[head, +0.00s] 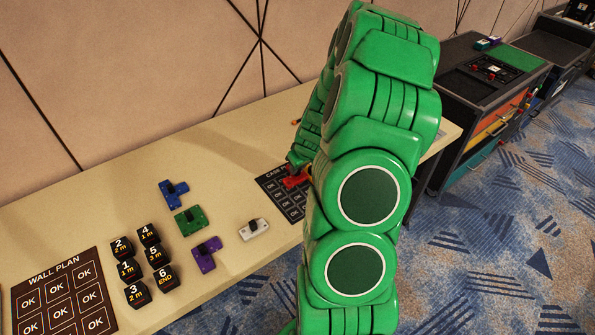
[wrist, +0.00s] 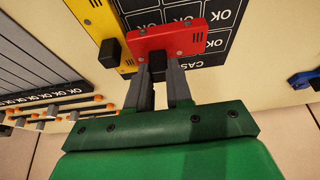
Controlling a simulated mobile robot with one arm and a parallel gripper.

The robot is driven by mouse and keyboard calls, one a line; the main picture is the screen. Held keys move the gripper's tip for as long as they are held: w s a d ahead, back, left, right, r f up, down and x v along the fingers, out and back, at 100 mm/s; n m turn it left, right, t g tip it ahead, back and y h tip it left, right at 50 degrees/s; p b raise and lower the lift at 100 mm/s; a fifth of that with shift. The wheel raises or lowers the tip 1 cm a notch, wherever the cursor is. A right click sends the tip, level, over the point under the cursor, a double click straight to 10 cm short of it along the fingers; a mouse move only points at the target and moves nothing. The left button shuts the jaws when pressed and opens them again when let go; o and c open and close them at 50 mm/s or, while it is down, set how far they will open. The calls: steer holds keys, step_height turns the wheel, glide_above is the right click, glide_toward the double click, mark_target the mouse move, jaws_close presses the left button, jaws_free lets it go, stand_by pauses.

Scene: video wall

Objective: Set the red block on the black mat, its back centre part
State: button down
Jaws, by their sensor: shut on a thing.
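The red block (wrist: 165,44) is between the fingers of my gripper (wrist: 160,75), which is shut on it in the wrist view. It is over the black mat (wrist: 217,27), by the edge bearing the "CASE" lettering, covering part of the row of OK squares there. I cannot tell whether it touches the mat or is just above it. In the head view the red block (head: 294,181) shows at the back part of the mat (head: 270,185), left of my arm. My arm hides the mat's right side and most of the gripper there.
A yellow block (wrist: 97,22) with a black knob lies close beside the mat. Blue (head: 173,192), green (head: 190,220), purple (head: 206,254) and white (head: 254,229) blocks lie left of it. Several black numbered blocks (head: 128,270) and a wall plan mat (head: 62,304) are further left.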

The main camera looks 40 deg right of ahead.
steer(key=shift+f, duration=1.05)
steer(key=shift+f, duration=0.15)
steer(key=c, duration=1)
jaws_free()
